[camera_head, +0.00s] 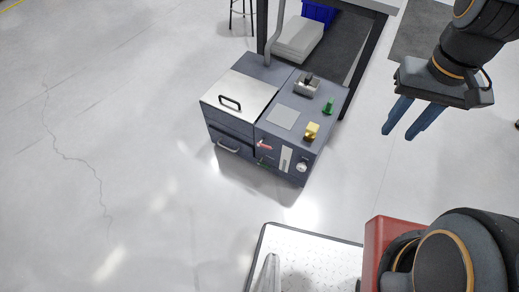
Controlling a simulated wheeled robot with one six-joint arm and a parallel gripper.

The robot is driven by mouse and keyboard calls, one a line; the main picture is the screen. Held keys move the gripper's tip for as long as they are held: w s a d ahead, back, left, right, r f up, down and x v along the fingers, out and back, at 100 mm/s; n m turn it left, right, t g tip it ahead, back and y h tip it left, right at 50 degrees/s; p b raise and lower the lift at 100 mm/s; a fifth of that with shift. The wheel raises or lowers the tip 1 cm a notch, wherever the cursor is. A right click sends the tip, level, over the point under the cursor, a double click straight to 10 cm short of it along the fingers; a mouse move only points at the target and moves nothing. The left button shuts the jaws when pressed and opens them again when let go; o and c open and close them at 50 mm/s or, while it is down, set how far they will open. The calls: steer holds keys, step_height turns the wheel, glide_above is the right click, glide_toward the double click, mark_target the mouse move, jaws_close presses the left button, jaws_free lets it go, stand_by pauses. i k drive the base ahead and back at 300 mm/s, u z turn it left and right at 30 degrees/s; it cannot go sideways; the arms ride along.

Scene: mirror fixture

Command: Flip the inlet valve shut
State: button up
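A dark blue-grey cabinet fixture (235,128) stands on the floor at the upper middle. A red lever (264,145) sits on its front face. A green-tipped part (264,162) shows just below the red lever, small and hard to make out. A green knob (328,105) and a yellow part (311,130) stand on its top right. No label tells me which one is the inlet valve. My gripper (398,135) has blue fingers pointing down and left. They are apart with nothing between them. It is right of the fixture in the picture, touching nothing.
The fixture also has a silver lid with a black handle (230,102), a grey block (307,84) on top, and a white dial (301,167) in front. A table frame (352,82) stands behind, with a blue bin (319,13). Floor to the left is clear.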

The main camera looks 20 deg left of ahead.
mark_target(258, 144)
steer(key=k, duration=1.1)
steer(key=u, duration=0.65)
steer(key=i, duration=1.15)
steer(key=z, duration=0.45)
